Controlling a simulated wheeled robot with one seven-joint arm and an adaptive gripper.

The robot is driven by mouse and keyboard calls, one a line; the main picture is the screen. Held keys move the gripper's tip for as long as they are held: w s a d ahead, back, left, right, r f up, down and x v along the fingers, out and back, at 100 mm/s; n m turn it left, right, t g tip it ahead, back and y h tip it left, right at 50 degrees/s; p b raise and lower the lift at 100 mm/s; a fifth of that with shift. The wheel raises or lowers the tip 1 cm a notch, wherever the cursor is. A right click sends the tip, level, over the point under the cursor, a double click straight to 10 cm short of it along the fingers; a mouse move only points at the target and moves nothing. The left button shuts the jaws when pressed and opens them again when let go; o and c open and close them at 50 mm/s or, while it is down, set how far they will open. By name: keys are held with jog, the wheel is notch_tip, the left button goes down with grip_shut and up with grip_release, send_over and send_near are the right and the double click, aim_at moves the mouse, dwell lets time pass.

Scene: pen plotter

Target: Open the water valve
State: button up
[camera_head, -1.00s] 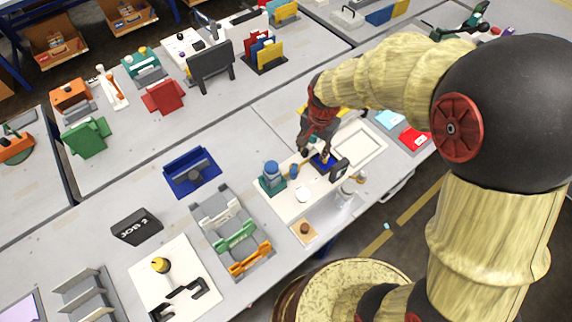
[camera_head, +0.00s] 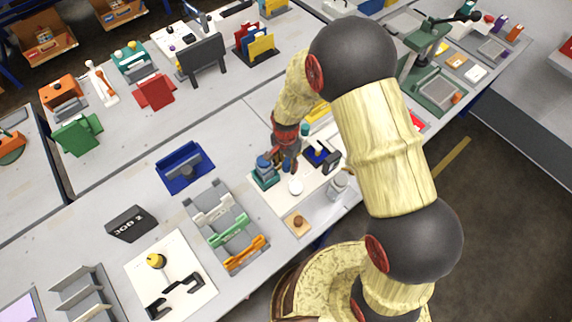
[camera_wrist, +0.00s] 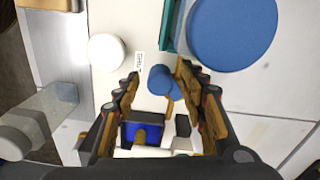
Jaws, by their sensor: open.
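A small blue cylindrical knob (camera_wrist: 162,80) stands on the white panel in the wrist view, beside a small printed label (camera_wrist: 139,61) too blurred to read. My gripper (camera_wrist: 158,74) is open, with its fingers on either side of the knob in the picture; I cannot tell whether they touch it. A larger round blue top (camera_wrist: 233,30) on a teal base is just right of the fingers; in the head view this teal unit (camera_head: 265,172) stands left of my gripper (camera_head: 286,168). No part is clearly marked as the water valve. The small knob is hidden in the head view.
A white round disc (camera_head: 296,187) lies in front of my gripper. A blue block with a yellow peg (camera_head: 318,153) and a clear container (camera_head: 338,188) are to the right. A blue tray (camera_head: 184,168) and a rack with coloured handles (camera_head: 236,232) stand to the left.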

jog(key=shift+f, duration=0.35)
jog(key=shift+c, duration=0.4)
grip_shut()
